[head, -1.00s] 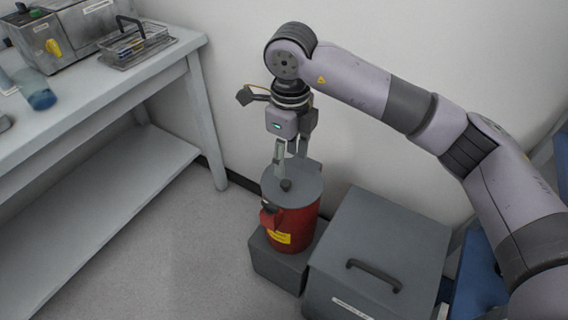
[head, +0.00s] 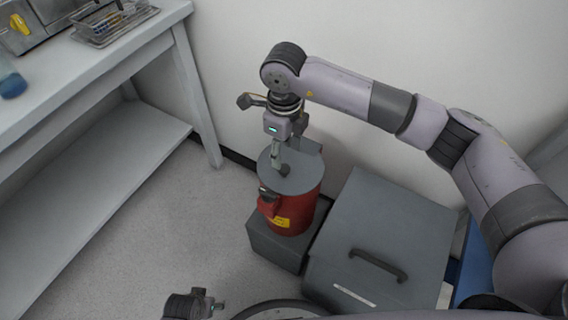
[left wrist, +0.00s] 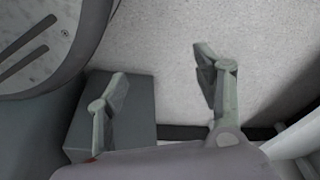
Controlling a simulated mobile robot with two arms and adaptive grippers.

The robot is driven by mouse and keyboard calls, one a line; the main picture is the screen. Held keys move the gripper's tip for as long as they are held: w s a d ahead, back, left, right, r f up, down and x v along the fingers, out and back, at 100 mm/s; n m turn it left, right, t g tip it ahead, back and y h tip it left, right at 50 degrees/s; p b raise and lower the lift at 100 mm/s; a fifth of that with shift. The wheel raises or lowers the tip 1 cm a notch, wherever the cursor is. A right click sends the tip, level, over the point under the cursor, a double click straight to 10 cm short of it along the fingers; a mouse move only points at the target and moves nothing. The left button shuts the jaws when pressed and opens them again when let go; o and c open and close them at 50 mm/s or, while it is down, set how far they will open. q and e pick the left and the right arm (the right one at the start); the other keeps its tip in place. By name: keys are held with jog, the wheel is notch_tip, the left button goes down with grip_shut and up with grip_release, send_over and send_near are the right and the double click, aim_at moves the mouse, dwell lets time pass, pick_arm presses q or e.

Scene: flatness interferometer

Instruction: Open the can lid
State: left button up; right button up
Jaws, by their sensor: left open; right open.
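The red can (head: 292,212) with a yellow label stands upright on a grey block (head: 272,250) in the head view. Its flat grey lid (head: 305,179) lies on top and looks closed. My right gripper (head: 280,164) is open and points down just over the lid, its fingers near the lid's dark knob (head: 284,169); I cannot tell whether they touch it. My left gripper (head: 208,304) is at the bottom edge of the head view, in front of the can and well apart from it. In the left wrist view it is open and empty (left wrist: 162,95).
A grey box with a handle (head: 380,245) stands right of the can. A white bench (head: 90,72) with a wire basket (head: 115,22) and equipment fills the left. The wall is close behind the can. Open floor (head: 175,235) lies between bench and block.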

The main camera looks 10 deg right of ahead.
aim_at(284, 168)
notch_tip(284, 168, down, 5)
jog(key=shift+r, duration=0.15)
jog(key=shift+f, duration=0.7)
pick_arm(q)
jog(key=shift+w+r, duration=0.25)
jog(key=shift+r, duration=0.25)
jog(key=shift+w+r, duration=0.25)
jog(key=shift+r, duration=0.2)
jog(key=shift+s+f, duration=0.1)
pick_arm(e)
grip_shut()
